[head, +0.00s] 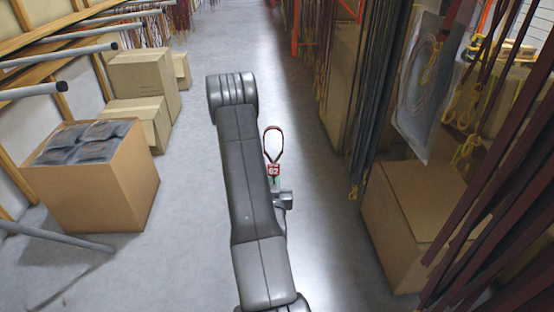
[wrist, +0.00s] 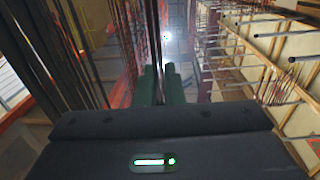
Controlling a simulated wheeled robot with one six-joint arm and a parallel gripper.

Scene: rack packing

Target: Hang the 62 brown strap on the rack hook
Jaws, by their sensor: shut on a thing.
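The brown strap (head: 272,131) shows in the head view as a dark reddish loop just right of my arm, above the floor. Its red tag (head: 274,170) reads 62. In the wrist view, my gripper (wrist: 161,72) has two dark green fingers shut on the strap (wrist: 157,35), which shows as a thin dark band between them. In the head view, my arm hides most of the gripper. Grey rack hooks (head: 60,54) stick out from the wooden frame at upper left, well apart from the strap. They also seem to show at right in the wrist view (wrist: 245,55).
An open cardboard box (head: 100,190) with dark packets stands at left, below the hooks, with closed boxes (head: 145,80) behind it. Hanging straps and a cardboard box (head: 410,225) line the right side. The grey aisle floor (head: 190,250) between them is clear.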

